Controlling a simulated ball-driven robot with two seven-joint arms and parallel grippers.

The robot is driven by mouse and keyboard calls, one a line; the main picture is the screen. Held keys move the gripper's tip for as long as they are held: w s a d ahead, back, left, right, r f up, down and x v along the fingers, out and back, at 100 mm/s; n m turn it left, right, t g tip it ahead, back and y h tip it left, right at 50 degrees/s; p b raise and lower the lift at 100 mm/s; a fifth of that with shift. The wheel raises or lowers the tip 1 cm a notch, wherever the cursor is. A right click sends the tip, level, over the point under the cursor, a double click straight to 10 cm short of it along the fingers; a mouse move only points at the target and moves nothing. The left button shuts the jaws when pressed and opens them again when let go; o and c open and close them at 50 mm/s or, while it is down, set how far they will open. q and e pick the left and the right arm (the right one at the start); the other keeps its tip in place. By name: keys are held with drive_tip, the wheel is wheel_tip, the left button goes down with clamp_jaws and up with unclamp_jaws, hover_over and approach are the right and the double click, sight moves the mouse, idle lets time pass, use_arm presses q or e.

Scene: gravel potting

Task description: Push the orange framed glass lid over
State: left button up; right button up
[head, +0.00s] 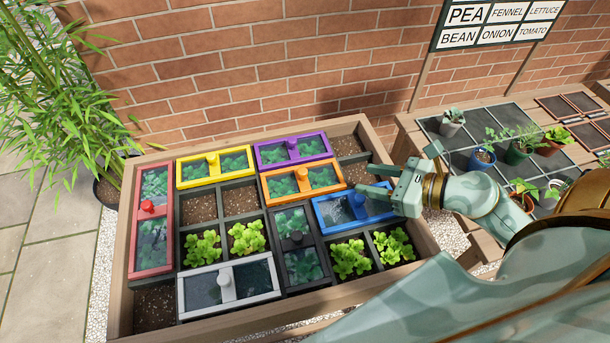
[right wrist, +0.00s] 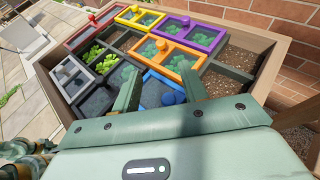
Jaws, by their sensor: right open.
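The orange framed glass lid (head: 302,173) lies flat on the planter grid, right of centre, with green plants showing through its two panes and an orange knob in its middle. In the right wrist view the orange lid (right wrist: 161,45) is beyond my fingers. My right gripper (head: 369,178) is open and empty, above the right part of the planter, to the right of the orange lid and apart from it. In the wrist view its fingers (right wrist: 158,88) reach over the blue lid. My left gripper is not in view.
A purple lid (head: 292,144) is behind the orange one, a yellow lid (head: 213,158) to its left and a blue lid (head: 358,199) in front. An open soil cell (head: 358,174) is to its right. Red, black and grey lids and lettuces fill other cells.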

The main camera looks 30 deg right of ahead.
sight(306, 173)
drive_tip(key=shift+f+b, duration=0.3)
drive_tip(key=shift+f, duration=0.5)
drive_tip(key=shift+w+a+f, duration=0.1)
drive_tip(key=shift+w, duration=0.05)
drive_tip(key=b+x, duration=0.2)
drive_tip(key=x, duration=1.3)
drive_tip(key=shift+w+a+f, duration=0.1)
drive_tip(key=shift+w+a, duration=0.15)
clamp_jaws()
